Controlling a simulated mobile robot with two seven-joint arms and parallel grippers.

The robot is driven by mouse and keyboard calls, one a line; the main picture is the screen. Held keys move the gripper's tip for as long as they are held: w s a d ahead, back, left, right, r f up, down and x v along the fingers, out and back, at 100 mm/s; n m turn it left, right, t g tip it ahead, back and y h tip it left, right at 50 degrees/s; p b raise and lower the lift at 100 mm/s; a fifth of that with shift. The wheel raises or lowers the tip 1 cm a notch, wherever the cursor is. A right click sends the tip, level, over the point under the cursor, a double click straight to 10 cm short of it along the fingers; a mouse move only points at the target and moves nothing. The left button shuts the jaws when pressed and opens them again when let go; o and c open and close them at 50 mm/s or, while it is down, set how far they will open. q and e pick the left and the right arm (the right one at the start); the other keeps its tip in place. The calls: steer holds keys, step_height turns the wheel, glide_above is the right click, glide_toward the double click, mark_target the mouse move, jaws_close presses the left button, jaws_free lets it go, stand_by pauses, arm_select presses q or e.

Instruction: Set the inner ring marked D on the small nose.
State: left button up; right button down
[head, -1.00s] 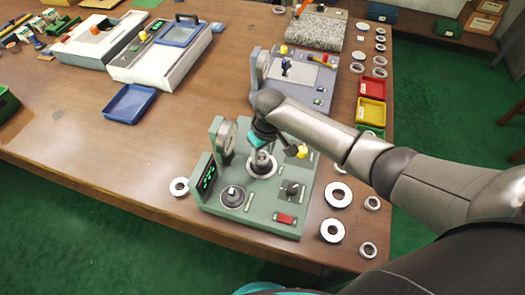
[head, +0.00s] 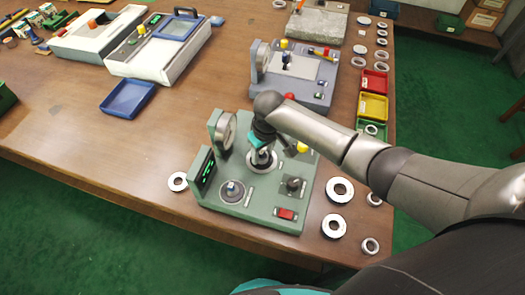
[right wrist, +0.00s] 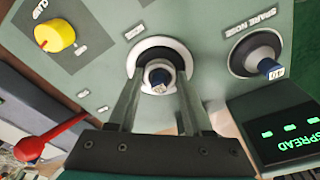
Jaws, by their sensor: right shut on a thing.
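My right gripper (right wrist: 160,80) is shut on a small silver ring (right wrist: 149,72), which appears to be around the blue-tipped nose (right wrist: 161,80) in the right wrist view. A wider white ring (right wrist: 186,51) with a dark inside lies around the same nose on the green fixture. I cannot read a D on the held ring, nor tell whether it is fully seated. In the head view my right gripper (head: 262,150) points down over this post, hiding most of it. The spare nose (right wrist: 255,52) is beside it, empty of a bright ring. My left gripper is out of view.
The green fixture (head: 257,204) carries a dial gauge (head: 226,134), a yellow knob (right wrist: 54,35), a red-ball lever (right wrist: 29,148) and a screen (right wrist: 285,135) reading SPREAD. Loose rings, among them a large one (head: 334,226), lie to its right.

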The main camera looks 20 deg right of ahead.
steer(key=shift+c, duration=1.2)
jaws_free()
step_height(320, 180, up, 15)
steer(key=s+p, duration=0.1)
steer(key=p, duration=0.2)
steer(key=shift+s+d, duration=0.35)
steer(key=shift+s, duration=0.05)
